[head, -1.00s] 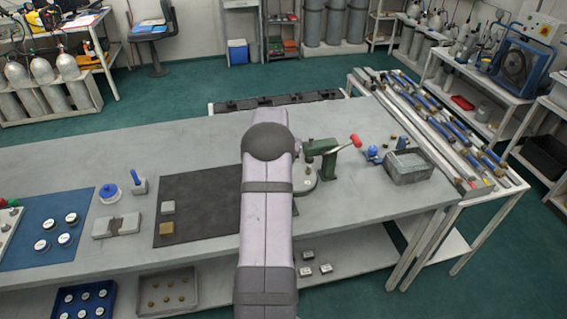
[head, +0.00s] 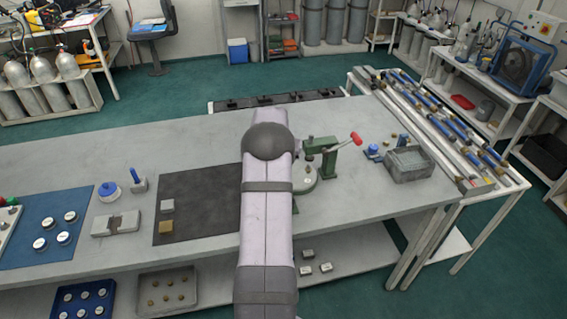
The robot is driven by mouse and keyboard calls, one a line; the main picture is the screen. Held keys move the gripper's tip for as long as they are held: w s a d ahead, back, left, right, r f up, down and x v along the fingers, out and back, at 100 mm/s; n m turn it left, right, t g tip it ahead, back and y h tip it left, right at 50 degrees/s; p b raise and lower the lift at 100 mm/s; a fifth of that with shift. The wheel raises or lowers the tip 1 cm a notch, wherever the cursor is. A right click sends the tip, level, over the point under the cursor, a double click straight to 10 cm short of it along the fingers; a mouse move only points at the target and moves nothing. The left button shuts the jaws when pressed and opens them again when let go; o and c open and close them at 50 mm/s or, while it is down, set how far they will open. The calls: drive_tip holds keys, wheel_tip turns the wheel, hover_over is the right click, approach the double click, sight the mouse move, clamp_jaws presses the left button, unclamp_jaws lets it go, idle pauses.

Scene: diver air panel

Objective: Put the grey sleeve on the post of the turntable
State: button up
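My own arm rises through the middle of the head view and hides part of the bench behind it. My gripper is not in view; it is hidden behind the arm or out of frame.
A dark mat (head: 200,189) with a grey block (head: 167,206) and a brass block (head: 166,227) lies left of my arm. A grey box (head: 409,165) stands at the right. A blue mat (head: 42,249) with several round caps lies far left. The bench back left is clear.

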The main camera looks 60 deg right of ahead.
drive_tip(key=shift+f, duration=0.25)
idle(0.5)
drive_tip(key=o, duration=1.5)
drive_tip(key=shift+c, duration=0.2)
drive_tip(key=shift+r, duration=0.2)
drive_tip(key=shift+r+p, duration=2.25)
drive_tip(key=shift+r, duration=1.35)
